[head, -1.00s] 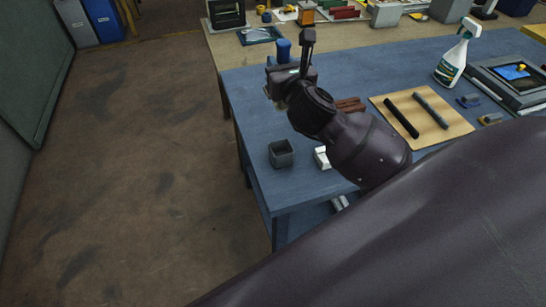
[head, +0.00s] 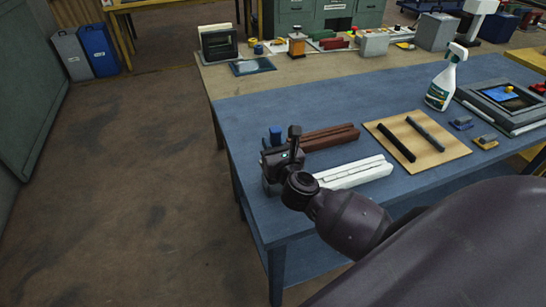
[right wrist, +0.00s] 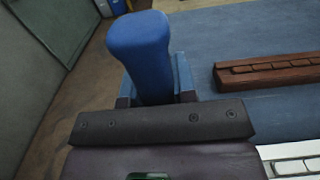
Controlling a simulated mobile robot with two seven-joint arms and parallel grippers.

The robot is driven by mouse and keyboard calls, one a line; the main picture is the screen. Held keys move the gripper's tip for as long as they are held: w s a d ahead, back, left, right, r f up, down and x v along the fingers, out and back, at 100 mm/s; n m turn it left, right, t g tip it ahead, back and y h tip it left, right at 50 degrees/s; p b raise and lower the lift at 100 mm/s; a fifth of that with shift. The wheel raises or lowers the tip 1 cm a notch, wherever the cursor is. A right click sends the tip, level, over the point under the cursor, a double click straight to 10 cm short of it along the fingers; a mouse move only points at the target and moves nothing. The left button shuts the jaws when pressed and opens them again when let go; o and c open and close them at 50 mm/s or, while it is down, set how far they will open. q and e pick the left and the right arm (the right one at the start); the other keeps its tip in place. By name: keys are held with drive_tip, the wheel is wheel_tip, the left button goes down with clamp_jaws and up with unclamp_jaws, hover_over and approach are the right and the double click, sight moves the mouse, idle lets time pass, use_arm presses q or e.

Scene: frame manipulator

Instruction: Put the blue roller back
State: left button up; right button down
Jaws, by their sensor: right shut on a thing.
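The blue roller (head: 275,134) stands upright in my right gripper (head: 277,152), over the left edge of the blue table (head: 240,120). In the right wrist view the roller (right wrist: 140,45) rises between the two dark fingers, which are shut on it. Blue-grey parts show beside its lower end; I cannot tell whether it touches a holder there. A dark grey box (head: 269,187) is partly hidden behind my right gripper and wrist. My left gripper is not in view.
A brown grooved bar (head: 330,137) and a white one (head: 355,172) lie right of the gripper. Two dark rods lie on a tan board (head: 446,150). A spray bottle (head: 440,88) stands farther right. Open floor lies left of the table.

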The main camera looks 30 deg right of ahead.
wheel_tip(320, 180, down, 4)
drive_tip(key=shift+f+b, duration=0.1)
drive_tip(key=shift+b, duration=0.6)
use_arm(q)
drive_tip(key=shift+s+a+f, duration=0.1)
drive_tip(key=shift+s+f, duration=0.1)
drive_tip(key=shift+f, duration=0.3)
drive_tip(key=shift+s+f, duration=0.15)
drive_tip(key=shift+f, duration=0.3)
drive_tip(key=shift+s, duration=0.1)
use_arm(e)
drive_tip(key=c, duration=1.4)
unclamp_jaws()
drive_tip(key=shift+f, duration=0.1)
drive_tip(key=o, duration=0.5)
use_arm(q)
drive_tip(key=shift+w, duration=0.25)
